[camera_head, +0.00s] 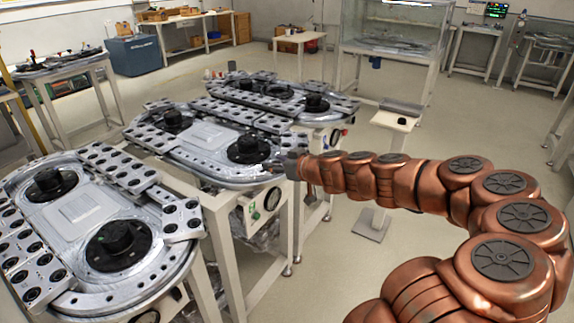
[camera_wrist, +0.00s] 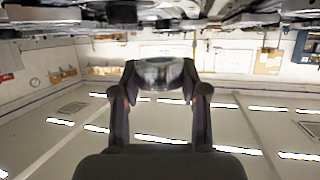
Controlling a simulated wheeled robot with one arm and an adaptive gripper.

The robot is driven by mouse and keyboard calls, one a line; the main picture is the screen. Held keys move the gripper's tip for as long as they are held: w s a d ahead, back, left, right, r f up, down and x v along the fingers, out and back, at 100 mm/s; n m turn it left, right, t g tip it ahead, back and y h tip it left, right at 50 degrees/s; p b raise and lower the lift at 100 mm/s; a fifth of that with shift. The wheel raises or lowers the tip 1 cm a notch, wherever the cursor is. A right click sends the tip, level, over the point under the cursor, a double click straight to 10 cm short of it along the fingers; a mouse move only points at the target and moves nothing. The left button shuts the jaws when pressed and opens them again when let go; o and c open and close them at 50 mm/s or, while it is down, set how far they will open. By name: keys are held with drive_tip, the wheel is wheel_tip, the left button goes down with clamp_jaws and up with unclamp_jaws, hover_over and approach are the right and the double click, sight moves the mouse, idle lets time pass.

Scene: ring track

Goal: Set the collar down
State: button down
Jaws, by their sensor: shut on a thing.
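A grey metallic collar (camera_wrist: 160,74) sits between the two fingertips of my gripper (camera_wrist: 160,84) in the wrist view. The fingers are shut on it from both sides. In the head view my gripper (camera_head: 291,164) is at the left end of my copper-coloured arm, at the right edge of the middle ring track (camera_head: 205,135). The collar is too small to make out there, and I cannot tell whether it touches the track.
A nearer ring track (camera_head: 85,220) with black hubs and drilled carrier plates stands at the lower left. Another track (camera_head: 280,95) lies behind the middle one. A small pedestal table (camera_head: 397,117) stands right of them. Open floor lies beyond my arm.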

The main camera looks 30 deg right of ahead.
drive_tip(key=w+a+r+m+h, duration=0.1)
drive_tip(key=w+a+m+h, duration=0.2)
drive_tip(key=w+a, duration=0.8)
drive_tip(key=shift+w+a+t+h, duration=0.3)
drive_tip(key=shift+a+t+h, duration=0.1)
drive_tip(key=shift+h, duration=0.1)
